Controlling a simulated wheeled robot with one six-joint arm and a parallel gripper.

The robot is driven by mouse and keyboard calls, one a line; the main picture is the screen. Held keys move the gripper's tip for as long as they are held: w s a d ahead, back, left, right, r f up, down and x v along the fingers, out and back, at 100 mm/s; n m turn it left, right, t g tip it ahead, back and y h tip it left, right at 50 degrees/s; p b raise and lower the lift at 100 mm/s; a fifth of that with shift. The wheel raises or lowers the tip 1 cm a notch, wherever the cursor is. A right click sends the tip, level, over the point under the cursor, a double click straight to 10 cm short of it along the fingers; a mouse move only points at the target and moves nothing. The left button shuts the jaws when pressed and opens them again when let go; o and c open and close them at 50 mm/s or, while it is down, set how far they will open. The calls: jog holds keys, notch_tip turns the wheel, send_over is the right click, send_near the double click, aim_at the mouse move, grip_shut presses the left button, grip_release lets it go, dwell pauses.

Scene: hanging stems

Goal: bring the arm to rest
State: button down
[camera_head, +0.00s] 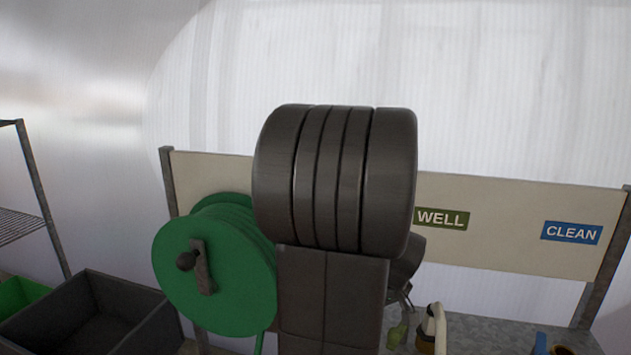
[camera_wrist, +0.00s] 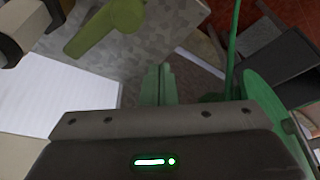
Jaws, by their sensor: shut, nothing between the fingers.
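In the head view my dark arm rises in the centre, bent at a thick ribbed joint. It hides most of what lies behind it, and the fingers cannot be made out there.
A green hose reel (camera_head: 215,265) stands just left of my arm, with its hose (camera_wrist: 234,50) hanging. A board with a WELL sign (camera_head: 441,219) and a CLEAN sign (camera_head: 571,232) stands behind. A dark crate (camera_head: 95,315) is lower left. A green object (camera_wrist: 103,28) lies on a grey surface.

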jog(key=w+d+m+h+p, duration=0.1)
jog(key=w+m+h+p, duration=0.1)
jog(key=w+m, duration=0.4)
jog(key=shift+w+m+h+p, duration=0.2)
jog(key=shift+m+h+p, duration=0.1)
jog(key=shift+m, duration=0.7)
jog(key=shift+r, duration=0.1)
